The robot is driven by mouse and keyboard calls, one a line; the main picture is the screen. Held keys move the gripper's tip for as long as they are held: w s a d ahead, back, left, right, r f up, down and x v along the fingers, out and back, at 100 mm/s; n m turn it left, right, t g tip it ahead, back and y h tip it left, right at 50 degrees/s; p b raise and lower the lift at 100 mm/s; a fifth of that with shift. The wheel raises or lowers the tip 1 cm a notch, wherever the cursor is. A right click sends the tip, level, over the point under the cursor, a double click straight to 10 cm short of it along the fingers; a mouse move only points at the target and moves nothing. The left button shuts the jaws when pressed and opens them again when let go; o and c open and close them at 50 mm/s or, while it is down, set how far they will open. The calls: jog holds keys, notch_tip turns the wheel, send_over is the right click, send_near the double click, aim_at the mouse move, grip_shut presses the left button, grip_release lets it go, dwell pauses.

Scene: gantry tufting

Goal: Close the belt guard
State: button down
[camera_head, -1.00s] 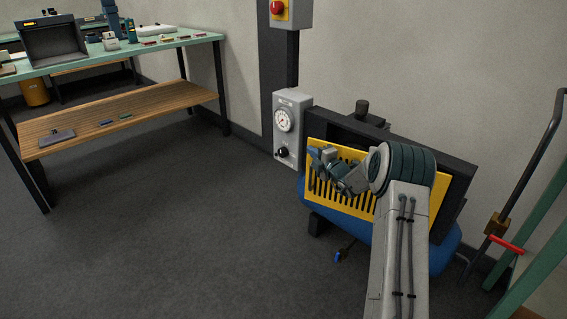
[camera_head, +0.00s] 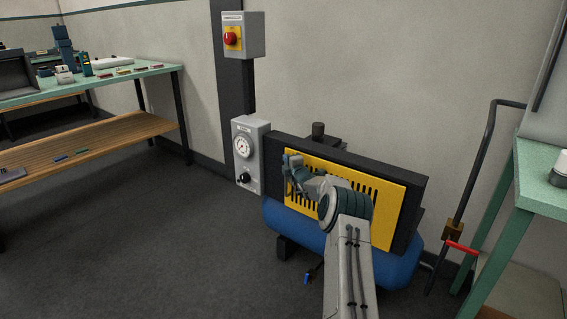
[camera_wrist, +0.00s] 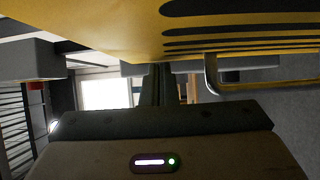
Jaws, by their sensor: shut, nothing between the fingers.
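The belt guard is a yellow slotted panel (camera_head: 384,215) at the dark rectangular housing on the blue tank. In the head view it lies nearly in line with the housing (camera_head: 417,200); whether it is fully seated I cannot tell. My gripper (camera_head: 290,170) is at the guard's upper left part, and my wrist covers some of its slots. In the wrist view the guard (camera_wrist: 120,30) fills the top, with a bent handle (camera_wrist: 212,82) to the right of my gripper's dark fingers (camera_wrist: 158,85). The fingers are shut and empty. Contact with the guard is unclear.
The blue tank (camera_head: 395,270) sits below the guard. A grey gauge box (camera_head: 250,175) is just left, with a red-button box (camera_head: 240,38) above. A hand truck (camera_head: 478,180) and green table (camera_head: 540,180) stand right. The floor at left is clear.

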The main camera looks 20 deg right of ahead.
jog(key=shift+s+d+r, duration=0.15)
jog(key=shift+d+r, duration=0.15)
jog(key=shift+d, duration=0.3)
jog(key=shift+a, duration=0.15)
jog(key=shift+a+f, duration=0.2)
jog(key=shift+s+a+b, duration=0.2)
jog(key=shift+a+b, duration=0.1)
jog(key=shift+b, duration=0.2)
jog(key=s+a+p, duration=0.1)
jog(key=s+a, duration=0.5)
jog(key=s, duration=0.5)
